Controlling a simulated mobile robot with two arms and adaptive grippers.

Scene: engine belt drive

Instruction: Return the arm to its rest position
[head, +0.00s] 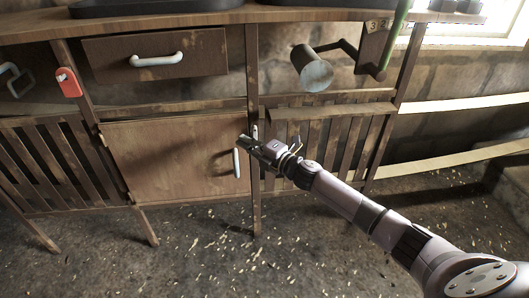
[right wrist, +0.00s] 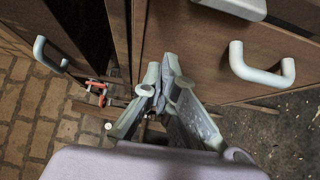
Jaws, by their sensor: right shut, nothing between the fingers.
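My right arm (head: 370,215) reaches in from the lower right of the head view, stretched toward the wooden workbench. Its gripper (head: 246,142) is in front of the bench's lower cabinet door (head: 165,160), close to the door's upright pale handle (head: 237,162). In the right wrist view the gripper (right wrist: 160,85) has its fingertips together with nothing held between them. A pale handle (right wrist: 262,68) shows to the right of the fingers there, apart from them. My left gripper is not in view.
The bench has a drawer with a white handle (head: 156,60) and slatted panels (head: 335,140). A red item (head: 67,82) hangs on its left post. A metal cylinder (head: 312,70) juts out above right of the gripper. Open floor (head: 260,265) lies in front.

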